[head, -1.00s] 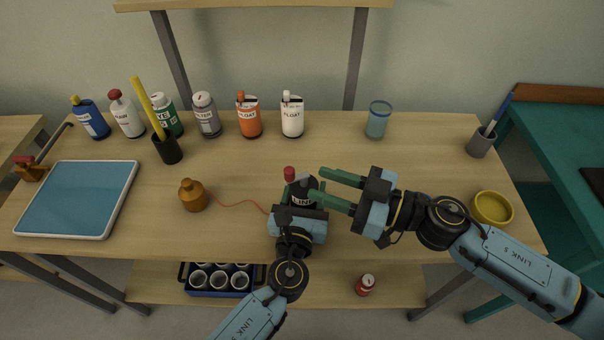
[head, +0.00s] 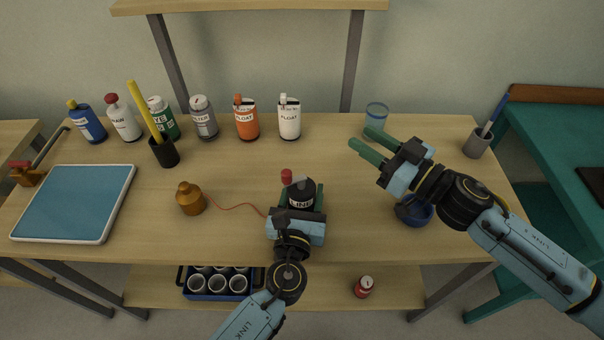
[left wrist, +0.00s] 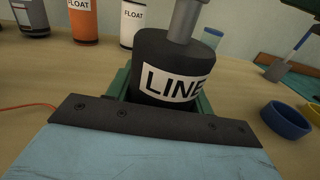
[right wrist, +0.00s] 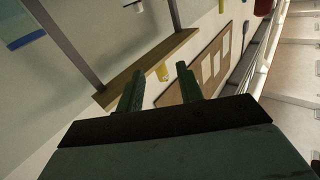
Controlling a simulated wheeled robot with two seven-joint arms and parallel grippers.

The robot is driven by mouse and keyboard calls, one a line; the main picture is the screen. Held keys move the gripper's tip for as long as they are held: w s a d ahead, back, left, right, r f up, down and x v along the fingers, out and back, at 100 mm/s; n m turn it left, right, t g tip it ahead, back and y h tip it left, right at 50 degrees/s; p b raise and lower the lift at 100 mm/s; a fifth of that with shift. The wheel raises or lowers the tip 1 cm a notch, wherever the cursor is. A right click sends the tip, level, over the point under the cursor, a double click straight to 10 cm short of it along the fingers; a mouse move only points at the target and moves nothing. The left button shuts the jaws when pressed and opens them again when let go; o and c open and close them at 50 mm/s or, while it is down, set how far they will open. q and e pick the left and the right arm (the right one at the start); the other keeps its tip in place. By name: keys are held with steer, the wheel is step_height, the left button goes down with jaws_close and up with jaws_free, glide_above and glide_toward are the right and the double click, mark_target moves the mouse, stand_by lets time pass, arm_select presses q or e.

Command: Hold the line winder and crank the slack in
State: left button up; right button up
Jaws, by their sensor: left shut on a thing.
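The line winder (head: 301,193), a black drum with a white LINE label and a red crank knob (head: 287,177), stands upright on the bench. It also shows in the left wrist view (left wrist: 178,70). My left gripper (head: 298,205) is shut on the drum from the front, its green fingers along both sides. A thin red line (head: 238,206) lies slack and curved from a brown weight (head: 190,198) to the winder. My right gripper (head: 362,139) is open and empty, right of and behind the winder, apart from it; its spread fingers show in the right wrist view (right wrist: 158,84).
Several labelled bottles and a blue-rimmed cup (head: 377,118) line the back. A blue bowl (head: 417,215) is partly hidden under my right arm; a yellow bowl (left wrist: 312,114) shows beside it. A blue tray (head: 75,203) lies at left. Bench between tray and weight is clear.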

steer(key=w+d+m+t+h, duration=0.2)
steer(key=w+d+m+h, duration=1.1)
steer(key=w, duration=0.4)
steer(key=m+g+y, duration=0.7)
steer(key=g+y, duration=0.8)
steer(key=g, duration=0.9)
glide_toward(286, 171)
steer(key=x, duration=1)
steer(key=shift+f, duration=0.25)
